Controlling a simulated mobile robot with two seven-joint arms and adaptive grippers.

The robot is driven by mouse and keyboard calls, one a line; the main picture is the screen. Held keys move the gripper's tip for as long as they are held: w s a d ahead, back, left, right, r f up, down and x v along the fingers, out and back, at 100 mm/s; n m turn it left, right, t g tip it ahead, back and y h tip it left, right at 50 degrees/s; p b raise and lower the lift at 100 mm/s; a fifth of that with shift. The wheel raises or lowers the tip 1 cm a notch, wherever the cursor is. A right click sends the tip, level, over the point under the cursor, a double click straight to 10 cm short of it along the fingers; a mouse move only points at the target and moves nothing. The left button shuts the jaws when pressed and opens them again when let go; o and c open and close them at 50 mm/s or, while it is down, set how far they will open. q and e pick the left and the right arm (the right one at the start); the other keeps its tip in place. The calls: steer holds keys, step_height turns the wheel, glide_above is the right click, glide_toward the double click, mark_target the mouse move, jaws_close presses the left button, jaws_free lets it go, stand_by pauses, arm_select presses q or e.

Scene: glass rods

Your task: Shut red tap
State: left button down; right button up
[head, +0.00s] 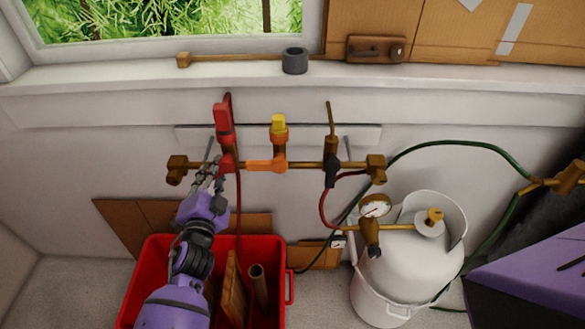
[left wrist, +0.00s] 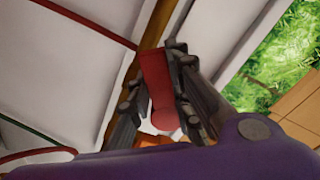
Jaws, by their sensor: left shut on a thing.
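The red tap (head: 222,120) sits on the left part of a brass pipe manifold on the wall. Its red handle points up in the head view. My left gripper (head: 214,168) reaches up to it from below. In the left wrist view the red handle (left wrist: 157,85) lies between the two dark fingers of the left gripper (left wrist: 160,95), which is shut on it. The fingers hide parts of the tap's sides. My right gripper is not in view.
A yellow-handled tap (head: 278,127) stands close to the right on the manifold, then a dark-based tap (head: 332,165). A white gas cylinder (head: 400,265) with a gauge (head: 375,206) stands at right. A red crate (head: 150,262) is below my left arm. Hoses hang around.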

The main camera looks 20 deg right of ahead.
arm_select(q)
steer(key=shift+w+a+r+m, duration=0.1)
steer(key=shift+a+r+m, duration=0.3)
steer(key=shift+m, duration=0.5)
steer(key=m, duration=0.1)
steer(key=r+m+p, duration=0.1)
steer(key=shift+m, duration=0.3)
steer(key=shift+w+a+r+m+p, duration=0.1)
steer(key=shift+r+m+p, duration=0.15)
steer(key=shift+m, duration=0.35)
steer(key=shift+r+m+p, duration=0.1)
steer(key=shift+m+p, duration=0.1)
steer(key=shift+m, duration=0.4)
steer(key=shift+r+m, duration=0.1)
steer(key=shift+m, duration=0.2)
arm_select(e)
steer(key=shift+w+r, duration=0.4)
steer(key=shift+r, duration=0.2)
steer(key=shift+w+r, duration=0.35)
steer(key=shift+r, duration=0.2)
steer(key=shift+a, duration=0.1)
